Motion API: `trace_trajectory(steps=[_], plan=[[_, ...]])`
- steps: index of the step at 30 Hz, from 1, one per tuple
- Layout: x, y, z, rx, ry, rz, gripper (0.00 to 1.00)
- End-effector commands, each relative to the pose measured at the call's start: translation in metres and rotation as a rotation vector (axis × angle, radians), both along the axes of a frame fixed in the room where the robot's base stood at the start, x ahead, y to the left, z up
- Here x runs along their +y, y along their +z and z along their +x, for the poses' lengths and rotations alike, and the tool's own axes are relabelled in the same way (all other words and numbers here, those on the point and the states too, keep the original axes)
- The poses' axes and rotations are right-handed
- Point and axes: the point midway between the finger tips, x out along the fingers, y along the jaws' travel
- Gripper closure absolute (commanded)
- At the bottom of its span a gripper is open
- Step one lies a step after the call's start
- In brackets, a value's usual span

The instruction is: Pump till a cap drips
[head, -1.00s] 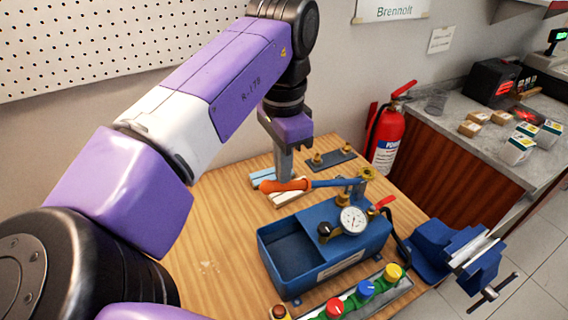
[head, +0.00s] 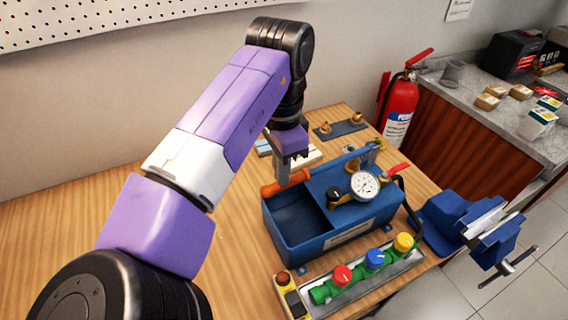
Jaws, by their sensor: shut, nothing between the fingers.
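The blue test pump (head: 330,228) stands on the wooden bench, with an open tank at its left. Its lever has an orange grip (head: 270,189) and lies low across the top. A round white gauge (head: 364,185) and a red valve handle (head: 398,168) sit on the pump. In front, a green pipe manifold (head: 322,294) in a tray carries a red cap (head: 342,275), a blue cap (head: 375,259) and a yellow cap (head: 403,242). My gripper (head: 284,178) is shut, pointing down at the lever beside the orange grip; I cannot tell whether it touches. No drip is visible.
A blue vise (head: 470,225) is at the bench's right edge. A small yellow-and-black box with a red button (head: 283,279) stands left of the manifold. A dark plate with brass fittings (head: 340,129) lies behind the pump. The bench's left side (head: 110,200) is clear.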

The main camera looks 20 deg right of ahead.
Motion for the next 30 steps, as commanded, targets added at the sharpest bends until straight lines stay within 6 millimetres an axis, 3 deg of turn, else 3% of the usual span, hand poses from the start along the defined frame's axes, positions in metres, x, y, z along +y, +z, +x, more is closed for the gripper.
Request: trace_trajectory(steps=[21, 30], plan=[[-0.018, 0.117, 0.0, -0.001, -0.001, 0.0, 1.0], [-0.019, 0.122, 0.0, -0.002, 0.0, 0.0, 1.0]])
